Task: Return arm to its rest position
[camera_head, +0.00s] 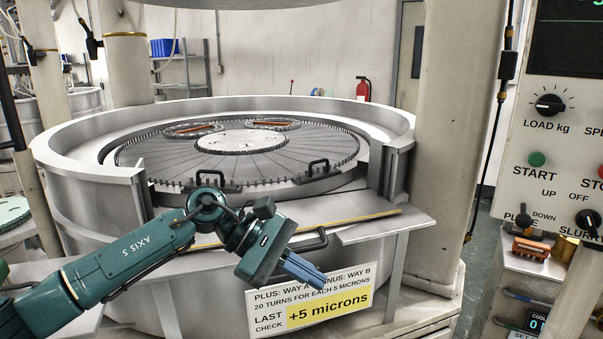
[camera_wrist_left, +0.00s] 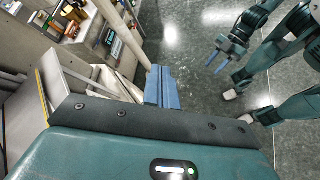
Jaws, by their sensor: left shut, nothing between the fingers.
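My left arm, teal with "AXIS 5" on it, reaches in from the left in the head view, in front of the lapping machine (camera_head: 72,173). Its left gripper (camera_head: 303,272) has blue fingers that are shut and empty, just in front of the white sign. In the left wrist view the same fingers (camera_wrist_left: 162,88) lie together with nothing between them. My right gripper (camera_wrist_left: 219,62) shows in the left wrist view above the dark floor, its two blue fingers apart and empty. It is not in the head view.
A sign (camera_head: 325,304) reading "+5 microns" hangs below the machine's front ledge (camera_head: 385,228). Black handles (camera_head: 318,167) stand on the plate's rim. A control panel (camera_head: 560,130) and a trolley (camera_head: 520,268) with tools are at the right. The floor (camera_wrist_left: 190,25) beside the machine looks clear.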

